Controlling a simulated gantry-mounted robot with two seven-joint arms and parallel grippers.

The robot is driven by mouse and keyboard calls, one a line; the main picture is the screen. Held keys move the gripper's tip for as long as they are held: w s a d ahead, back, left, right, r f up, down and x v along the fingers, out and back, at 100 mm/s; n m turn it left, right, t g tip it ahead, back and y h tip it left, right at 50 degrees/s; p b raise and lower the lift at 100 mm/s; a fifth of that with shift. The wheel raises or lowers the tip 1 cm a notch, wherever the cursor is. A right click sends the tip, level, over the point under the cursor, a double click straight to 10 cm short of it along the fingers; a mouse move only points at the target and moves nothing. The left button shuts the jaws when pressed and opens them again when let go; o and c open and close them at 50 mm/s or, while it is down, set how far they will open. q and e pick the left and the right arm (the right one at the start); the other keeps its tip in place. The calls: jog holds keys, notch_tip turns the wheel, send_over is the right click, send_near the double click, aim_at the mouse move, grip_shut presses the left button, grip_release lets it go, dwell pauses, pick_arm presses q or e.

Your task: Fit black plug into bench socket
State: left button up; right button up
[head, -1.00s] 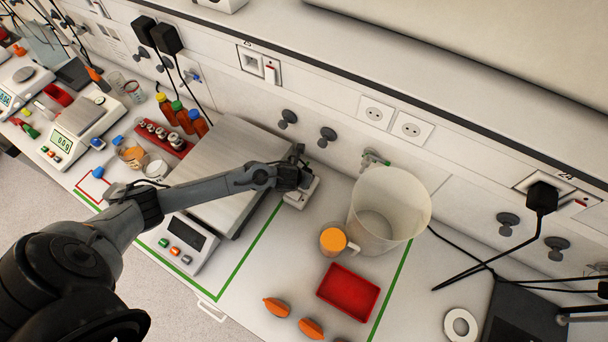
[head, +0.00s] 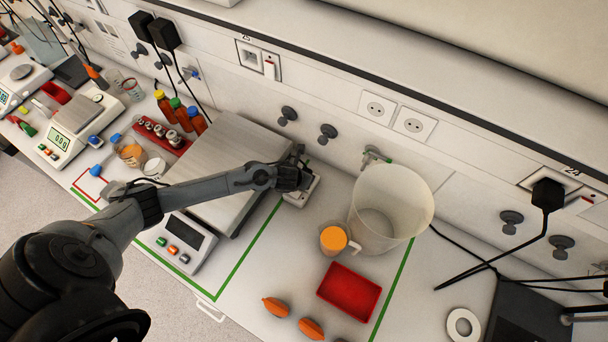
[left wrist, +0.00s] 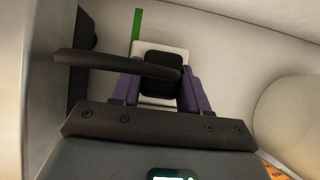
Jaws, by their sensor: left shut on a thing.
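My left gripper (head: 294,176) is low over the bench, right of the large balance. In the left wrist view its purple-tipped fingers (left wrist: 160,92) are shut on the black plug (left wrist: 160,64), one finger on each side. A thick black cord-like piece (left wrist: 115,67) runs left from the plug. A white block (left wrist: 146,46), seemingly the bench socket, lies directly behind the plug; it also shows in the head view (head: 300,193) beneath the gripper. I cannot tell whether the plug is seated or just above it. In the head view the gripper mostly hides the plug. My right gripper is out of view.
The large balance (head: 213,181) stands close left. A clear plastic beaker (head: 390,215), an orange-topped jug (head: 333,239) and a red tray (head: 349,291) stand to the right. The wall behind carries sockets (head: 413,125) and dark knobs (head: 327,133). Bare bench lies in front of the block.

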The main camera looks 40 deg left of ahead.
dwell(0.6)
pick_arm(q)
jog(key=shift+f, duration=0.2)
jog(key=o, duration=1.3)
jog(key=shift+o, duration=0.2)
jog(key=shift+r, duration=0.1)
